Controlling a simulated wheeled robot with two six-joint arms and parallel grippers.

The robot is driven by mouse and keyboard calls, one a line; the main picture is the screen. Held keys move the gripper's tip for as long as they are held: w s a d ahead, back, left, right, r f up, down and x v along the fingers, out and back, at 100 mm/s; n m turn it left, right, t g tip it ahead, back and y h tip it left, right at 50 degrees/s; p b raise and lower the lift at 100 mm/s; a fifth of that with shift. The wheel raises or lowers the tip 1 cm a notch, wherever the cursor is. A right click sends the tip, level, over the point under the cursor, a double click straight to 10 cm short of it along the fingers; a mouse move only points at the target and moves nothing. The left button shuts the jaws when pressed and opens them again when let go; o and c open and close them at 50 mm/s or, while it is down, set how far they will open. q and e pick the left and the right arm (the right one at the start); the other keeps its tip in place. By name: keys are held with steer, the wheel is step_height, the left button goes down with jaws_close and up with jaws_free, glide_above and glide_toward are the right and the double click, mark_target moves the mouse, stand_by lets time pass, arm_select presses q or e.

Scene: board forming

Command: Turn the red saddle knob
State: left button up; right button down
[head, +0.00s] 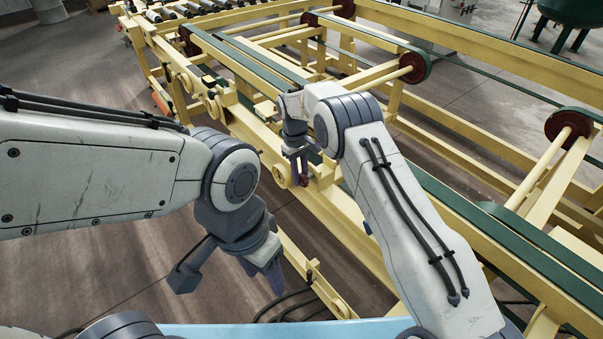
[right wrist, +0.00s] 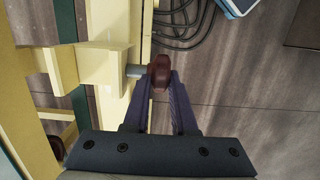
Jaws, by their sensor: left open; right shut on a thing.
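The red saddle knob (right wrist: 160,72) is dark red and sits on a short grey shaft (right wrist: 135,71) at the side of the yellow frame. My right gripper (right wrist: 161,82) is shut on the knob, with one purple finger on each side of it. In the head view my right gripper (head: 304,182) reaches down beside the frame, and only a little of the knob shows between its fingers. My left gripper (head: 272,275) hangs open and empty, lower in the head view, apart from the frame.
The yellow conveyor frame (head: 335,210) with green belts fills the right and middle of the head view. Dark cables (right wrist: 195,32) lie on the floor beside it. A light blue surface (head: 270,329) is at the bottom edge. Open floor lies to the left.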

steer(key=shift+w+r+g+h, duration=0.1)
steer(key=shift+w+g+h, duration=0.05)
steer(key=shift+g+h, duration=0.15)
stand_by(0.4)
steer(key=c, duration=0.7)
jaws_free()
steer(key=shift+r+b, duration=0.3)
steer(key=shift+b, duration=0.05)
steer(key=p+v, duration=0.7)
steer(key=v, duration=0.2)
steer(key=shift+w+r, duration=0.1)
steer(key=shift+r, duration=0.25)
